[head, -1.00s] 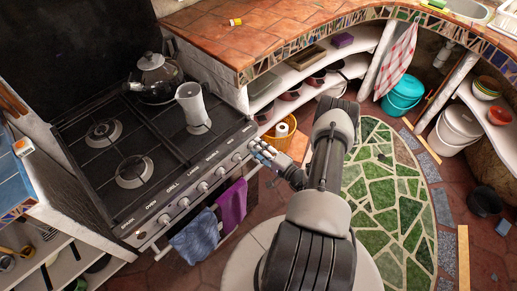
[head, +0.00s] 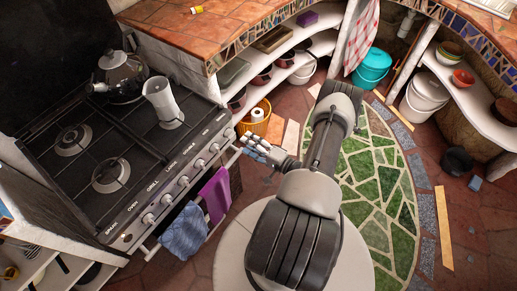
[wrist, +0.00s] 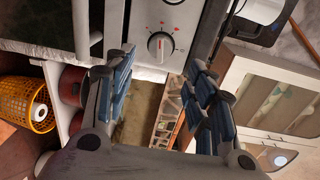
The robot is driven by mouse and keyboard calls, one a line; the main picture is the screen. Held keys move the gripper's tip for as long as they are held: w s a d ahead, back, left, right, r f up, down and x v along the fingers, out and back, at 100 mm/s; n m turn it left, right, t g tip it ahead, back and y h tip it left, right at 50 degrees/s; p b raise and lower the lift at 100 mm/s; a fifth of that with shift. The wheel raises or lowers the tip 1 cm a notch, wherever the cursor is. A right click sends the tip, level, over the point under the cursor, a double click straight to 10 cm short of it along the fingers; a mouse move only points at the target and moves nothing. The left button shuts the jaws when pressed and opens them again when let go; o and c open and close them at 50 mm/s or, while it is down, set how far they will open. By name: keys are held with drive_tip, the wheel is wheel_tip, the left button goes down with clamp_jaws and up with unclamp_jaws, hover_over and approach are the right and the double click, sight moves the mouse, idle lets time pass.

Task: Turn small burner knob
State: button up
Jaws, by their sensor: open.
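The stove front (head: 175,190) carries a row of pale round knobs, one of them the knob (head: 214,147) near its right end. The small printed labels are too blurred to tell which is the small burner knob. My gripper (head: 248,146) is just off the right end of the stove front in the head view. The fingers are spread, empty and apart from the knob.
A blue towel (head: 184,232) and a purple towel (head: 215,193) hang on the rail below the knobs. A white jug (head: 162,102) and a kettle (head: 120,75) stand on the hob. A yellow basket (head: 254,118) stands beside the stove. The green mosaic floor (head: 370,190) is clear.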

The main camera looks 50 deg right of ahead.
drive_tip(key=shift+s+d+r, duration=0.1)
drive_tip(key=shift+s, duration=1.05)
drive_tip(key=shift+s+d+r, duration=0.1)
drive_tip(key=shift+s, duration=1)
drive_tip(key=shift+c, duration=0.2)
clamp_jaws()
